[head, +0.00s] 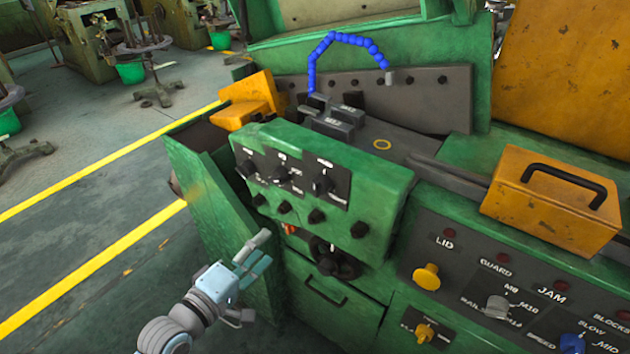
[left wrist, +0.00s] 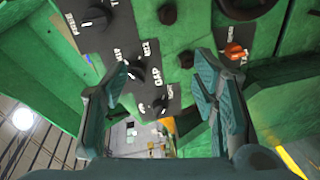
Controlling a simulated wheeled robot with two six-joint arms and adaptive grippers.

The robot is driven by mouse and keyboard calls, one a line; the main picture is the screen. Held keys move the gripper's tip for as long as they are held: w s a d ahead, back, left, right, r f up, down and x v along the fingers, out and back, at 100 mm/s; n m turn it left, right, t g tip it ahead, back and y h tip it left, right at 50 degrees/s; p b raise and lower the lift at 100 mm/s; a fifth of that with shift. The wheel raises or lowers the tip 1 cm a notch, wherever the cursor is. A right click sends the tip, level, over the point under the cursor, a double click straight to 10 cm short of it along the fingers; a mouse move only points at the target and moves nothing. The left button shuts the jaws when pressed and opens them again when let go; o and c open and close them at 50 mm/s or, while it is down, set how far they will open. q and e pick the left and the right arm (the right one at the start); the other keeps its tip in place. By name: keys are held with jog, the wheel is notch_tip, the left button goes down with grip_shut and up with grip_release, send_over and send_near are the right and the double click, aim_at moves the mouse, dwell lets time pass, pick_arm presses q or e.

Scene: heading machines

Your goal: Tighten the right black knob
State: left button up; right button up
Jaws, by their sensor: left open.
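A green machine carries a dark label panel with three black knobs; the right black knob (head: 323,184) sits at the panel's right end. It appears to be the knob at the upper left of the left wrist view (left wrist: 98,18). My left gripper (head: 258,278) is open and empty, below and left of the panel, apart from the knobs in the head view. In the left wrist view its two fingers (left wrist: 163,85) are spread, with the middle panel knob (left wrist: 130,70) showing near the left finger. My right gripper is not in view.
A row of smaller black knobs (head: 316,216) runs below the panel. A black handwheel (head: 335,260) and an orange knob (left wrist: 235,52) sit lower. A yellow box (head: 553,197) with a handle and a control panel (head: 455,265) are at right. Open floor lies left.

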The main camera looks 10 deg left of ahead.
pick_arm(q)
jog(key=h, duration=0.2)
send_near(314, 191)
jog(key=s, duration=0.3)
jog(key=shift+n+t, duration=0.3)
jog(key=shift+t, duration=0.1)
jog(key=x, duration=0.4)
jog(key=b+x, duration=0.1)
jog(key=x, duration=0.7)
jog(key=shift+w+a+f, duration=0.2)
jog(key=shift+w+f, duration=0.1)
jog(key=shift+w, duration=0.2)
jog(key=shift+w+d, duration=0.15)
jog(key=shift+w, duration=0.3)
jog(key=shift+s, duration=0.1)
jog(key=shift+c, duration=1)
jog(key=c, duration=1)
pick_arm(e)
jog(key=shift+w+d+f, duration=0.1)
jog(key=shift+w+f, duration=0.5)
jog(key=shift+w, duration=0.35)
